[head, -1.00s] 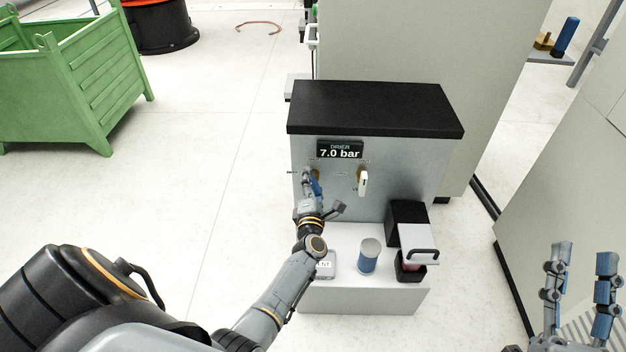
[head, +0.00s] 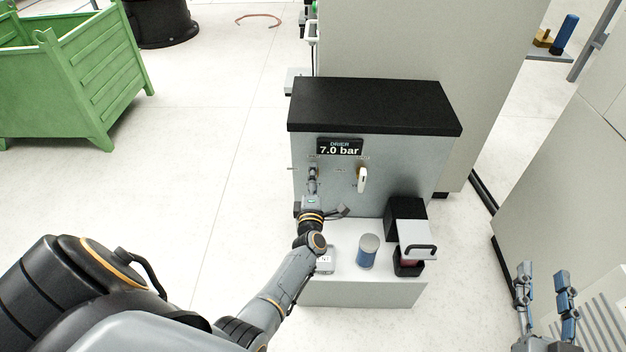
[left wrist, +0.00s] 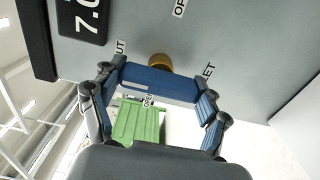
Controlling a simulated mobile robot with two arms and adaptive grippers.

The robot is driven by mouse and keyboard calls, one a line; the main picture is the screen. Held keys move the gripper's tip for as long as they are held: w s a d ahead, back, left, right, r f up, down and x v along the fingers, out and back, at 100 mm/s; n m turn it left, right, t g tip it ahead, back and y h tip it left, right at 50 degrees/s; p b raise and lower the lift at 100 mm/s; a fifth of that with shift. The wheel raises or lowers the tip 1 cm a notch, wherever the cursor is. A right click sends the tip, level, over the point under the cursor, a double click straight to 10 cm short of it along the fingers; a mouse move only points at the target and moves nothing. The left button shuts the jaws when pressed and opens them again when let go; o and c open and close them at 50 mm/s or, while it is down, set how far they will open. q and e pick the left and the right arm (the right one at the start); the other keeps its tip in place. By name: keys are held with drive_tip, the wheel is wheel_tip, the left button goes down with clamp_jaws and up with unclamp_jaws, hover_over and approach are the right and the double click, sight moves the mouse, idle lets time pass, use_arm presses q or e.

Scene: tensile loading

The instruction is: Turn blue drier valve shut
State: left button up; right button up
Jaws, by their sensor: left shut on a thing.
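The drier (head: 400,160) is a grey cabinet with a black top and a display reading 7.0 bar. My left gripper (head: 313,174) is at the left valve on its front and hides most of that valve in the head view. In the left wrist view, the blue valve handle (left wrist: 160,82) lies between the fingers of my left gripper (left wrist: 163,86), which is shut on it. The brass stem (left wrist: 160,62) shows behind the handle. Labels around it are partly cut off by the fingers. My right gripper (head: 545,275) is open and empty at the lower right.
A second valve with a white handle (head: 362,180) sits to the right, handle upright. On the ledge (head: 365,293) below stand a blue-and-white can (head: 368,251), a small labelled box (head: 325,263) and a black holder (head: 406,215). A green crate (head: 90,75) stands left on open floor.

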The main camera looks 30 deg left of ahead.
use_arm(q)
drive_tip(key=o, duration=1.2)
drive_tip(key=shift+c, duration=0.2)
drive_tip(key=v, duration=0.7)
drive_tip(key=shift+s, duration=0.25)
drive_tip(key=shift+d, duration=0.15)
